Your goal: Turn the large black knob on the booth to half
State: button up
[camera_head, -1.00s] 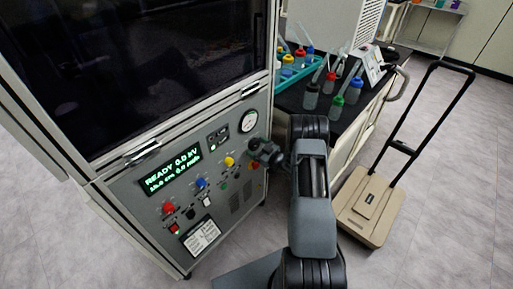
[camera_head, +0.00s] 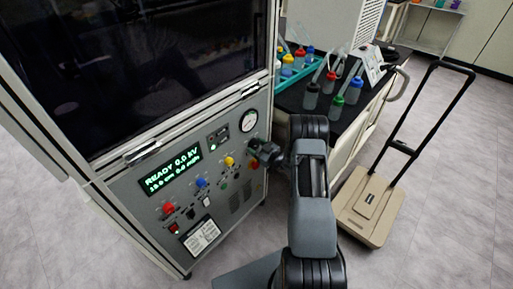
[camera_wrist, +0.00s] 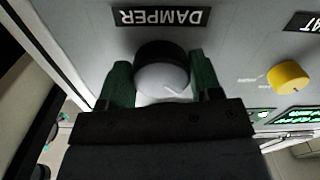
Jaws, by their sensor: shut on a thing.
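The booth (camera_head: 232,206) stands at left with a grey control panel below its dark window. In the wrist view the large black knob (camera_wrist: 161,50), with a pale grey face and a thin pointer line, sits beside an upside-down DAMPER label (camera_wrist: 160,17). My gripper (camera_wrist: 157,86) is shut on this knob, one green finger on each side. In the head view my gripper (camera_head: 260,150) is at the panel's right side, and it hides the knob there. The scale marks around the knob cannot be read.
A yellow knob (camera_wrist: 288,77) is near the gripper; blue (camera_head: 201,183) and red (camera_head: 168,208) knobs are farther left. A round gauge (camera_head: 248,121) is just above. A bench with bottles (camera_head: 310,97) and a beige cart (camera_head: 367,205) stand right.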

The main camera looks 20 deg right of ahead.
jog(key=m+b, duration=0.1)
jog(key=m, duration=0.3)
jog(key=shift+a+f, duration=0.1)
jog(key=shift+a, duration=0.05)
jog(key=shift+s+m+b, duration=0.1)
jog(key=shift+m+b, duration=0.3)
jog(key=shift+m, duration=1.8)
jog(key=o, duration=0.9)
jog(key=v, duration=1.3)
jog(key=shift+s, duration=0.4)
